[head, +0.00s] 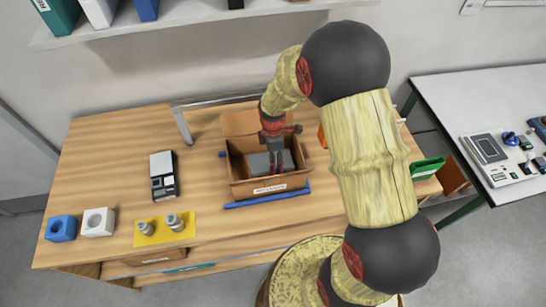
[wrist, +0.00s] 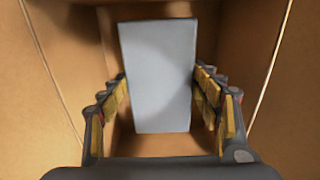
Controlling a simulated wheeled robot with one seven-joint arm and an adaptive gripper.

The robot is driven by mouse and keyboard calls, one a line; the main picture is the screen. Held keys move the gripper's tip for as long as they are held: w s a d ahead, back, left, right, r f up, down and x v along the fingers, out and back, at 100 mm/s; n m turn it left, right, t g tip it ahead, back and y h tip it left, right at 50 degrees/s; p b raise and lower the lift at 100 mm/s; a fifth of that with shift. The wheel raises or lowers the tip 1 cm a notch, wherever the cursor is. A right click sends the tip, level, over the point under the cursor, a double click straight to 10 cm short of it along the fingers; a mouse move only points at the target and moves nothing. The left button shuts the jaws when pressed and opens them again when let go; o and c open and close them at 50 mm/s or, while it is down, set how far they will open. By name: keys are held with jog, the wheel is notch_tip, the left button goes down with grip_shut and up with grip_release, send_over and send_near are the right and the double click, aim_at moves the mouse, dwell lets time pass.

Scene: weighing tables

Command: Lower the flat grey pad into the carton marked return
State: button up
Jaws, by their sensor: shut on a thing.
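The open cardboard carton (head: 238,185) stands on the wooden table, with a white label on its front wall too small to read. The flat grey pad (head: 259,163) shows inside the carton's walls. My gripper (head: 276,168) reaches down into the carton from above and is shut on the pad. In the wrist view the pad (wrist: 158,75) is a pale slab between the two yellow-padded fingers (wrist: 160,105), with brown cardboard walls around it. I cannot tell whether the pad touches the carton's floor.
Blue rails (head: 268,200) lie by the carton. A small scale (head: 163,175), a yellow plate with metal weights (head: 164,229), and white (head: 98,222) and blue (head: 61,228) blocks stand to the left. A green bin (head: 427,168) is right, partly behind my arm. A shelf overhangs the back.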

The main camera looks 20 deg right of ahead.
jog(key=shift+f+b, duration=1.4)
jog(key=shift+f, duration=1.15)
jog(key=shift+f, duration=0.3)
jog(key=o, duration=0.8)
jog(key=shift+o, duration=0.2)
notch_tip(320, 180, up, 12)
jog(key=shift+r, duration=0.15)
jog(key=s+a+r+m+t+b, duration=0.1)
jog(key=s+r+m+t+b, duration=0.1)
jog(key=s+r+m, duration=0.6)
jog(key=s+a+r+m+t+b, duration=0.2)
jog(key=s+r+m, duration=0.5)
jog(key=s+r, duration=0.4)
jog(key=shift+s+r+m+t, duration=0.15)
jog(key=shift+s+m+t, duration=0.3)
jog(key=shift+t, duration=0.35)
